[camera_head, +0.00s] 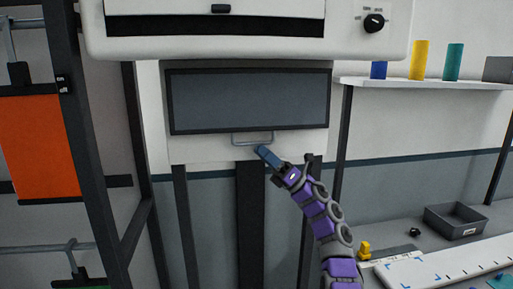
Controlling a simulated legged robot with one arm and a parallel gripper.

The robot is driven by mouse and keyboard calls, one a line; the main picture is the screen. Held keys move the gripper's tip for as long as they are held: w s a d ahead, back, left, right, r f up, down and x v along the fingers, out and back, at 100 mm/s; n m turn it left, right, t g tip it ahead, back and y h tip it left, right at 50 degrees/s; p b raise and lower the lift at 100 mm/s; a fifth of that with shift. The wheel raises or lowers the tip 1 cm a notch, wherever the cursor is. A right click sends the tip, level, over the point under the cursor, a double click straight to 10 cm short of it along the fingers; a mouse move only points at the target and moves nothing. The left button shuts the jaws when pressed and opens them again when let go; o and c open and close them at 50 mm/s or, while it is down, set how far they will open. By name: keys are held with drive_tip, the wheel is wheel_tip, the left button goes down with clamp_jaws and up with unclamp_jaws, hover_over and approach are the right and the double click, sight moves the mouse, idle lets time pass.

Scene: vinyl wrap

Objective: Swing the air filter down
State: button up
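The air filter (250,100) is a dark grey rectangular panel in a black frame, upright on the white housing in the head view. A thin metal handle (252,139) hangs below its bottom edge. My gripper (266,154), at the end of my purple and grey arm, is just below the right part of the handle. Its blue-grey tip overlaps or nearly touches the handle; I cannot tell if it makes contact. The fingers are too small to show whether they are open or shut.
A white machine body with a black knob (374,22) overhangs the filter. Dark posts stand below it. At right are a shelf (430,83) with coloured cylinders, and a bench with a grey tray (456,221). An orange panel (40,146) hangs on a rack at left.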

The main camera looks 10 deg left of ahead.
drive_tip(key=v, duration=1.3)
drive_tip(key=shift+f, duration=0.15)
